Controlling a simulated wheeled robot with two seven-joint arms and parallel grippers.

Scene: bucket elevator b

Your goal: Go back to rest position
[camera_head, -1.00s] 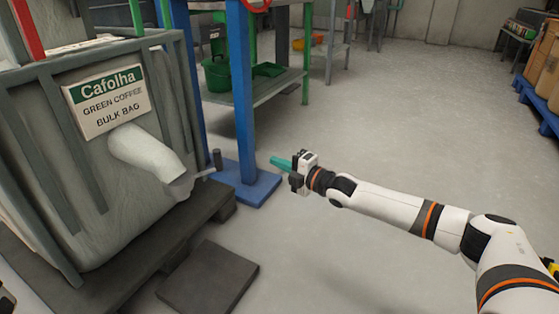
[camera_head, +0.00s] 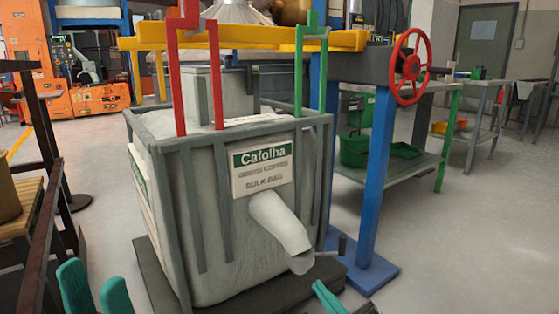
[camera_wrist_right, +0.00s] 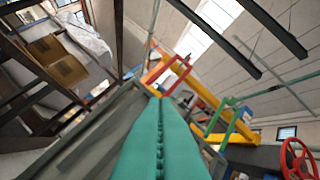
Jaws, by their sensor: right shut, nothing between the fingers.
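My left gripper (camera_head: 92,278) shows at the bottom left of the head view. Its two teal fingers stand apart with nothing between them. My right gripper (camera_head: 324,292) shows at the bottom edge, right of the middle, in front of the bulk bag's spout. Its teal fingers lie together. In the right wrist view the right gripper's fingers (camera_wrist_right: 160,105) point up the picture, pressed together and empty. Most of both arms is out of view.
The Cafolha coffee bulk bag (camera_head: 220,220) stands in a grey frame on a dark pallet, its pale spout (camera_head: 280,222) facing forward. A blue post (camera_head: 375,180) and red handwheel (camera_head: 410,66) are to its right. A dark railing (camera_head: 42,240) is at left. Open floor (camera_head: 460,230) lies at right.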

